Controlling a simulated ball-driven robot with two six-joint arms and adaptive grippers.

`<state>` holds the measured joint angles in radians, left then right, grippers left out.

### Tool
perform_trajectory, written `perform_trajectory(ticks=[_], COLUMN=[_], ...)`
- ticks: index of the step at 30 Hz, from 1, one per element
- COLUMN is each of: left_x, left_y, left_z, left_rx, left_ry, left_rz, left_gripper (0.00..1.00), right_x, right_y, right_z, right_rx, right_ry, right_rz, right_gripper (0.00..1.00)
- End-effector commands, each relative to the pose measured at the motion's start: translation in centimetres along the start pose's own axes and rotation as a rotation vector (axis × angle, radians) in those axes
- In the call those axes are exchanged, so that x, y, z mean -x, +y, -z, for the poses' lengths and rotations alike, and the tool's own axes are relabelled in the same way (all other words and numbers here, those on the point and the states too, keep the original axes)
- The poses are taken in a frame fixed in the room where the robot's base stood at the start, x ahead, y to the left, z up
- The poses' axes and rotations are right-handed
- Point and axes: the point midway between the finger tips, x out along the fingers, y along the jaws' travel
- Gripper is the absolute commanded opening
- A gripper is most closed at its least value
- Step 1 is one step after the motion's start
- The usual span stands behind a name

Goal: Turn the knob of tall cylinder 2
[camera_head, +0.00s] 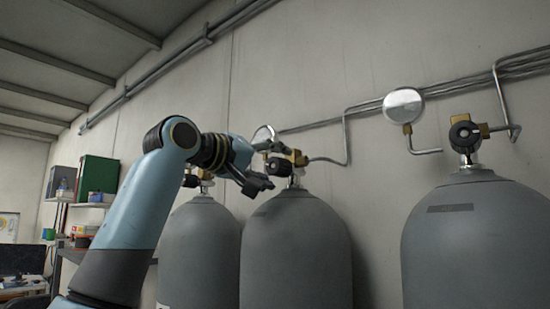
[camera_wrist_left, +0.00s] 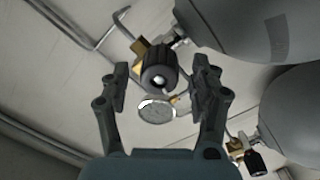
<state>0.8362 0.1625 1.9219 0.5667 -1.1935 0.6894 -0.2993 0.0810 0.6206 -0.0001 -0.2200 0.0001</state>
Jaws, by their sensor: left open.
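The middle grey tall cylinder (camera_head: 296,245) stands against the wall, with a brass valve (camera_head: 297,156) and a black knob (camera_head: 278,167) on top. My left gripper (camera_head: 262,180) is just left of this knob. In the left wrist view the gripper (camera_wrist_left: 160,82) is open, with its fingers on either side of the black knob (camera_wrist_left: 158,72). Gaps show between the knob and both fingers, so they look apart; the depth is hard to judge. A round gauge (camera_wrist_left: 157,109) shows beyond the knob. My right gripper is not in view.
A right cylinder (camera_head: 472,245) carries its own knob (camera_head: 464,134) and round gauge (camera_head: 403,106). A left cylinder (camera_head: 197,255) stands partly behind my arm. Metal pipes (camera_head: 345,135) run along the wall. A shelf with a green binder (camera_head: 99,174) is at the left.

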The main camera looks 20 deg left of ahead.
Motion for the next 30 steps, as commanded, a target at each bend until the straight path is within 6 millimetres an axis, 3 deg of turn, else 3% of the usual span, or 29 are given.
perform_trajectory(ticks=[4, 12, 25, 30], left_x=[-1.02, -1.14, -1.12, -1.12], left_y=[0.05, -0.05, -0.06, -0.07], left_z=[-0.03, -0.08, -0.07, -0.07], left_rx=[0.001, -0.001, -0.001, -0.010], left_ry=[-0.001, 0.000, 0.000, -0.001], left_rz=[-0.001, 0.000, 0.001, 0.001], left_gripper=[0.62, 0.62, 0.07, 0.07], right_x=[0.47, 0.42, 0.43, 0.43], right_y=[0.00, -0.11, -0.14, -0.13], right_z=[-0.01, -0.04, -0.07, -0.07], right_rx=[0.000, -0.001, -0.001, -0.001], right_ry=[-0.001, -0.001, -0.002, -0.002], right_rz=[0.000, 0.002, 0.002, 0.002], right_gripper=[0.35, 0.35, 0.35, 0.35])
